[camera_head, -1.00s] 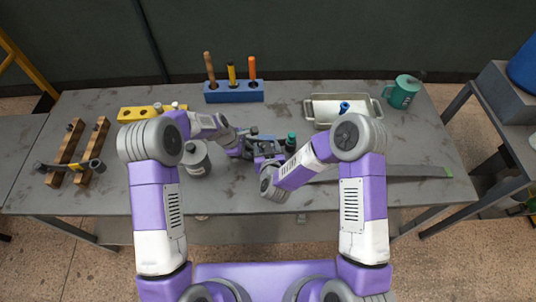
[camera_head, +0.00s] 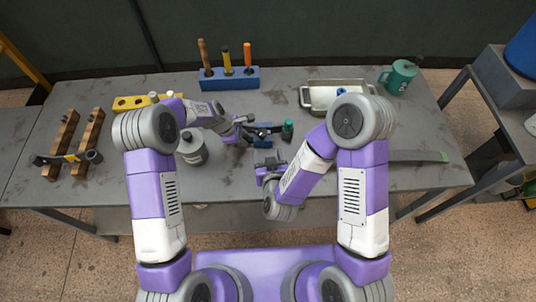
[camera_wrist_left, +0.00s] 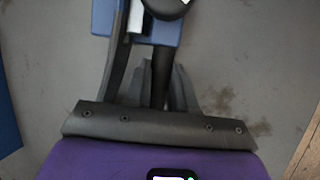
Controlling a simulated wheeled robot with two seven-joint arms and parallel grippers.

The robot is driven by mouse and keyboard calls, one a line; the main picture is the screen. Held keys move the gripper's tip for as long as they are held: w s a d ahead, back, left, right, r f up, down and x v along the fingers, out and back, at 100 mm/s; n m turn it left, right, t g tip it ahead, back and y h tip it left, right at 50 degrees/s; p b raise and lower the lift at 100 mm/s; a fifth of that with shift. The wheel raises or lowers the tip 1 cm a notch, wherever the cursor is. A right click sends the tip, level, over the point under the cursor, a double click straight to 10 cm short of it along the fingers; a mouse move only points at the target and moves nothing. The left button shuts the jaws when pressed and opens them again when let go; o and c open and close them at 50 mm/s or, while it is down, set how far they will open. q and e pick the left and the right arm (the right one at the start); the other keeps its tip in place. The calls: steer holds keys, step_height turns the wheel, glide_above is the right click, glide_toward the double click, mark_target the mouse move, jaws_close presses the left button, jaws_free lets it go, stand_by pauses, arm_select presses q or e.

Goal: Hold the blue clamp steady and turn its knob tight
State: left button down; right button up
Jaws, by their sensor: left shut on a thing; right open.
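The blue clamp (camera_head: 262,141) lies near the middle of the table, with a dark bar and a green-teal knob (camera_head: 288,126) at its right end. My left gripper (camera_head: 247,129) reaches it from the left and is shut on it. In the left wrist view, the clamp's blue part (camera_wrist_left: 168,32) and a dark round end show at the top, with a dark bar running between the fingers. The exact grip contact is partly hidden. My right gripper (camera_head: 268,163) is open and empty, in front of the clamp and apart from it, nearer me.
A grey canister (camera_head: 192,150) stands left of the clamp, close to my left arm. A blue block with upright tools (camera_head: 230,79) and a metal tray (camera_head: 320,98) stand behind. A teal mug (camera_head: 400,76) is at far right. Wooden bars (camera_head: 62,145) lie at left.

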stand_by(0.3)
arm_select(q)
steer(key=c, duration=0.8)
jaws_free()
steer(key=shift+c, duration=0.2)
steer(key=shift+r, duration=0.1)
